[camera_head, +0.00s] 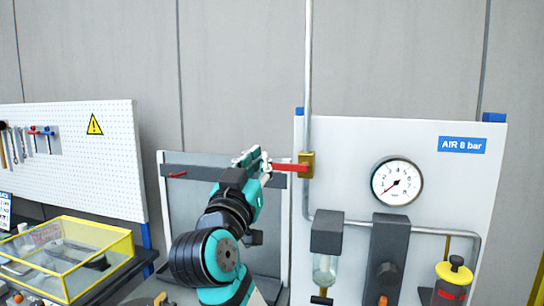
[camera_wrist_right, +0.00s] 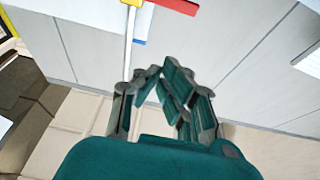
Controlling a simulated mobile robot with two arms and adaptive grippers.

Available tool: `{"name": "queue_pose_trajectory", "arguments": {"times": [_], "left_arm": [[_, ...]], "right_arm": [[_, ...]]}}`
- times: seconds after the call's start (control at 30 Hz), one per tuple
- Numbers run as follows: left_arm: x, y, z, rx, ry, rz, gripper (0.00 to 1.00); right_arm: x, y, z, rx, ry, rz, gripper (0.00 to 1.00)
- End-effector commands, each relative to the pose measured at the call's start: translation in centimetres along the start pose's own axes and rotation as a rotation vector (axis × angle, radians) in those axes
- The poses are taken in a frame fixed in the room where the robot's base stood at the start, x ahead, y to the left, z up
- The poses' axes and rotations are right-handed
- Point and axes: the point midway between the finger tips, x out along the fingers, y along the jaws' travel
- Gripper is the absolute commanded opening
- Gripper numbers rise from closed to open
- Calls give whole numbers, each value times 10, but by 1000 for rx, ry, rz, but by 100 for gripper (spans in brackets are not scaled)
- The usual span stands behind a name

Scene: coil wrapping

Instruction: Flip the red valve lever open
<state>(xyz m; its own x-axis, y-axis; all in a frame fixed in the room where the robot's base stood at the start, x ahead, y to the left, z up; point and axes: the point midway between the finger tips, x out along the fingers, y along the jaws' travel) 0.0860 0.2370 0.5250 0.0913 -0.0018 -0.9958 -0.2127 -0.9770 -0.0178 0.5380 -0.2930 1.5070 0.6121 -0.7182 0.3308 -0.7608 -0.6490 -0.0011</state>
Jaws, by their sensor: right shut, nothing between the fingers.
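The red valve lever (camera_head: 290,167) sticks out level to the left from a brass-yellow valve body (camera_head: 307,165), at right angles to the vertical grey pipe (camera_head: 308,80). In the right wrist view, the red lever (camera_wrist_right: 176,5) and part of the yellow valve body show at the top edge. My right gripper (camera_head: 264,162) is shut and empty at the lever's free left end in the head view. In the right wrist view its fingertips (camera_wrist_right: 160,72) are apart from the lever. I cannot tell the exact depth gap. My left gripper is not in view.
A white panel (camera_head: 450,190) behind the pipe carries a gauge (camera_head: 397,182), dark filter units and a blue "AIR 8 bar" sign (camera_head: 462,145). A yellow-framed clear box (camera_head: 70,255) stands on the bench at left, below a white pegboard (camera_head: 90,170) with tools.

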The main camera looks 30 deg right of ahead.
Motion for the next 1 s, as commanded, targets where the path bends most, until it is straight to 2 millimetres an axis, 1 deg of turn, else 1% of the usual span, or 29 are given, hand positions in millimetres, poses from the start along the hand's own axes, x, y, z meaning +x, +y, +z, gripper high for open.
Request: {"name": "queue_pose_trajectory", "arguments": {"times": [0.17,0.27,0.4,0.57,0.63,0.73,0.83,1.0], "left_arm": [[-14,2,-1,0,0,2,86],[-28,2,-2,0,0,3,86],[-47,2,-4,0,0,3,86],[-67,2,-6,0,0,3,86],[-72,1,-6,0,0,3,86],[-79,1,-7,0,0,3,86],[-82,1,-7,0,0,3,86],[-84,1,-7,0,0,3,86]], "right_arm": [[20,0,-4,-5,1,2,0],[40,1,-6,-8,0,4,0],[72,1,-6,-9,0,3,0],[104,1,-6,-8,0,2,0],[97,-1,10,-10,-4,-3,0],[92,0,23,-8,-3,-2,0],[89,0,32,-6,-3,-1,0],[86,0,38,-2,-1,0,0]]}}
